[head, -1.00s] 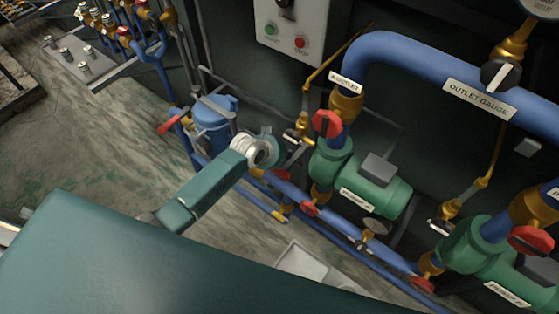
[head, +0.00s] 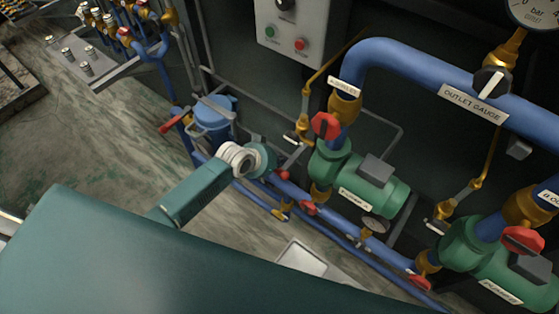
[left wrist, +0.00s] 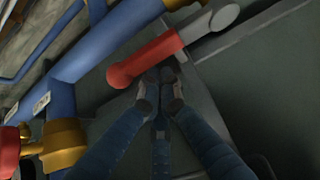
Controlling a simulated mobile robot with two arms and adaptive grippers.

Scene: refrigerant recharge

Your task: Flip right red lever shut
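A red lever (left wrist: 146,60) with a grey stem lies slantwise across the upper middle of the left wrist view. My left gripper (left wrist: 160,84) is just below it there, its fingers drawn together at the tips with nothing visible between them. The tips are very close to the red grip; I cannot tell whether they touch it. In the head view my left wrist (head: 240,158) reaches toward the blue pipework and its fingers are mostly hidden. Another red lever (head: 172,122) shows left of the blue canister. My right gripper is not in view.
Green pumps (head: 365,185) and a thick blue pipe (head: 420,62) with red valve handles (head: 326,125) stand on the right. A blue canister (head: 213,116) is behind my wrist. A control box (head: 300,22) hangs above. The floor at left (head: 90,140) is clear.

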